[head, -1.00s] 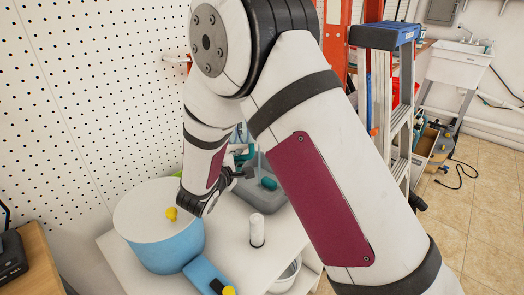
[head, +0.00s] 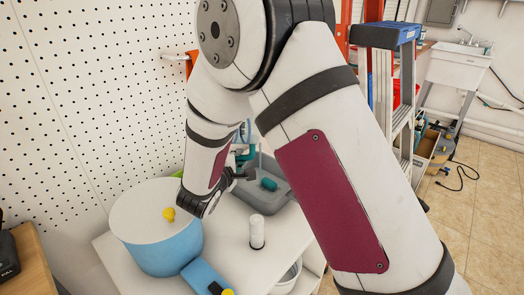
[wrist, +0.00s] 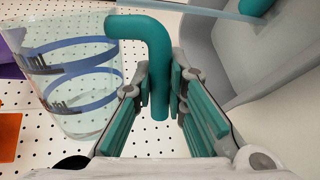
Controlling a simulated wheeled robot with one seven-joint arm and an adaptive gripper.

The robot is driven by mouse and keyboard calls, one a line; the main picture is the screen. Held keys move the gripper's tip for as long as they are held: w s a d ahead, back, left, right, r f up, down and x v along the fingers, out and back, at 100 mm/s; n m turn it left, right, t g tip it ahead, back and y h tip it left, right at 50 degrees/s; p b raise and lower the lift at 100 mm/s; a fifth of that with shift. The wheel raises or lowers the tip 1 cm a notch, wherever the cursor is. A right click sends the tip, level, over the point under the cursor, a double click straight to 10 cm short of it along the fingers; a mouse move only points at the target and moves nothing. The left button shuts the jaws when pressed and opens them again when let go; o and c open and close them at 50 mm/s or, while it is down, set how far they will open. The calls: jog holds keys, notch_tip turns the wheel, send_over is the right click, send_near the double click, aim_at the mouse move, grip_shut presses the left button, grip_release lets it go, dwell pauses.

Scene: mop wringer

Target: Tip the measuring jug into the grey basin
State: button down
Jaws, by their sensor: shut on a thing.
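The measuring jug (wrist: 72,78) is clear with blue bands and a teal handle (wrist: 155,50). It fills the left of the wrist view. My gripper (wrist: 160,92) is shut on the handle, which passes between its teal-padded fingers. The grey basin (wrist: 240,55) is at the right of the wrist view, beside the gripper. In the head view my gripper (head: 236,176) is at the left edge of the basin (head: 290,188), and my arm hides most of the jug. I cannot tell the jug's tilt or contents.
A blue tub with a white lid (head: 155,225) and yellow knob stands left of my gripper. A white cylinder (head: 257,232) stands on the white table (head: 235,222) in front of the basin. A teal thing (head: 268,184) lies in the basin. A pegboard wall (head: 90,100) is close behind.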

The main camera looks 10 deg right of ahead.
jog(key=shift+w+a+r+m+y+b, duration=0.15)
jog(key=shift+r+m+y+b, duration=0.5)
jog(key=shift+b, duration=1.55)
